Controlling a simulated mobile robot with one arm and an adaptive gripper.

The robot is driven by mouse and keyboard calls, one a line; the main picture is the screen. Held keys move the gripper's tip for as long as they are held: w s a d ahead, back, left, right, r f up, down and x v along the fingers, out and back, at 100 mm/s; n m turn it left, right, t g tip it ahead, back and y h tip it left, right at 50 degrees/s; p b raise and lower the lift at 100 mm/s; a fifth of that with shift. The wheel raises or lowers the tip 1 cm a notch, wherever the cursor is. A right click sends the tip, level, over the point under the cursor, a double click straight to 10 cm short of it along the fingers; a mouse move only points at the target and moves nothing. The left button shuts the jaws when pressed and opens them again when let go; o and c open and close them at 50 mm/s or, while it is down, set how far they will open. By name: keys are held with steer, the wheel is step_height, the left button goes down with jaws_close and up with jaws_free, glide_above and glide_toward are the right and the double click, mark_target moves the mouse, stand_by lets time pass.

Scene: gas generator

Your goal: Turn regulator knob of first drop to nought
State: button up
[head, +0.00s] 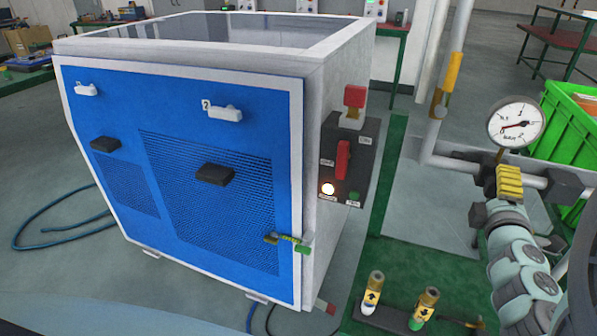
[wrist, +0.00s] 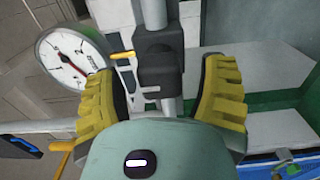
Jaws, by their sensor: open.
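My gripper (head: 509,180) is at the right of the head view, just below the round white pressure gauge (head: 516,122). In the wrist view its two yellow ribbed fingers (wrist: 160,85) stand wide apart with nothing held. A black knob-like part (wrist: 160,68) on a grey pipe lies between and beyond them; I cannot tell for sure that it is the regulator knob. The gauge (wrist: 72,59) shows at the left of the wrist view, with a red needle. Its reading is too small to tell. In the head view the fingers and wrist hide part of the pipework.
A vertical pipe with a yellow handle (head: 453,72) stands left of the gauge. The blue-fronted generator cabinet (head: 125,95) with a dark switch panel (head: 365,160) fills the left. A green crate (head: 570,125) is at the far right. Two yellow-banded fittings (head: 373,296) stand low in front.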

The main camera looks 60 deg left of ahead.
steer(key=v, duration=0.9)
steer(key=shift+s+d, duration=0.25)
steer(key=shift+s, duration=0.05)
